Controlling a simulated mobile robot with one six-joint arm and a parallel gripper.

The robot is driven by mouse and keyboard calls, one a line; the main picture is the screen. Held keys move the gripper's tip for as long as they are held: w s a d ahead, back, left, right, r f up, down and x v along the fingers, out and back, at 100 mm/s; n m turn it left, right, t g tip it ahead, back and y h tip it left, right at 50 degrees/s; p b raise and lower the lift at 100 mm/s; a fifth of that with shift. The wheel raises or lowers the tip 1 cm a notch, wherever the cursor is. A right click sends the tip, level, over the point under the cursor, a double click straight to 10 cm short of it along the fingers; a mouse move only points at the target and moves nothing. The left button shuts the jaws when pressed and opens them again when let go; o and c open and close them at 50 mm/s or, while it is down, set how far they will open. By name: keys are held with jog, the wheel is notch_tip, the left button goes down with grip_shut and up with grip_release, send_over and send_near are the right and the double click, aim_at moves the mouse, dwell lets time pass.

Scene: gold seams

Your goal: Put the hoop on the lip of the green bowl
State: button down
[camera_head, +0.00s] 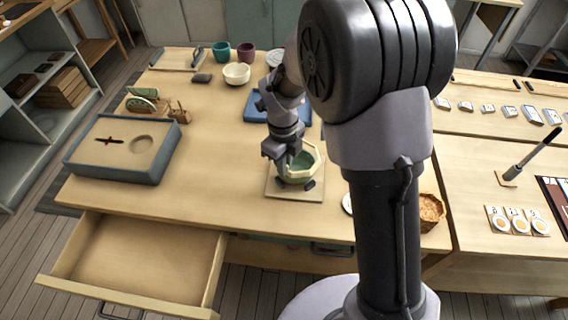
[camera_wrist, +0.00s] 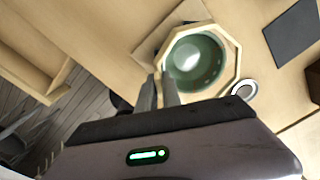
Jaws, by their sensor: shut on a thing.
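The green bowl (camera_head: 303,160) stands on a small wooden board (camera_head: 277,191) near the front middle of the table. The pale, many-sided hoop (camera_head: 320,161) is over the bowl's top and frames its opening. In the wrist view the hoop (camera_wrist: 237,62) surrounds the green inside of the bowl (camera_wrist: 203,66). I cannot tell whether the hoop rests on the lip all round. My gripper (camera_head: 281,163) is shut on the hoop's left side; its fingertips (camera_wrist: 163,82) show at the hoop's near edge in the wrist view. The fingers hide part of that side.
An open drawer (camera_head: 140,262) juts out at front left. A blue-edged tray (camera_head: 75,163) stands on the left of the table. Cups and a cream bowl (camera_head: 237,74) stand at the back. A small round dish (camera_wrist: 245,90) lies right of the bowl. The table left of the board is clear.

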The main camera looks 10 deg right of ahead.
jog(key=shift+f+b, duration=1.15)
jog(key=shift+b, duration=0.65)
dwell(1.6)
dwell(0.4)
jog(key=c, duration=1)
grip_release()
jog(key=shift+o, duration=0.2)
jog(key=shift+r+p, duration=1.85)
jog(key=shift+r, duration=1.2)
